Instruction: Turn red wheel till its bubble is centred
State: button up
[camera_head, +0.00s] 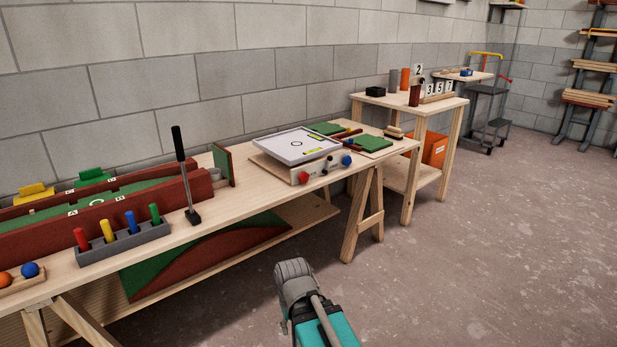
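The red wheel (303,177) is on the front face of a pale box-like stand (275,168) on the long workbench. A flat grey-white plate (272,148) with a dark ring mark lies on top of the stand. A yellow-green vial (313,151) shows near the plate's front edge; its bubble is too small to make out. My grey and teal arm shows at the bottom centre, in front of the bench and well apart from the wheel. I cannot see my gripper's fingers.
Left on the workbench (232,208) are an upright black lever (180,150), a grey rack (123,243) of coloured pegs and a red-brown walled track (150,190). Green boards (372,143) lie right of the stand. The floor (430,260) before the bench is clear.

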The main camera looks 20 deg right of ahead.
aim_at(303, 177)
jog(key=u, duration=0.1)
jog(key=i, duration=0.95)
jog(key=z, duration=0.1)
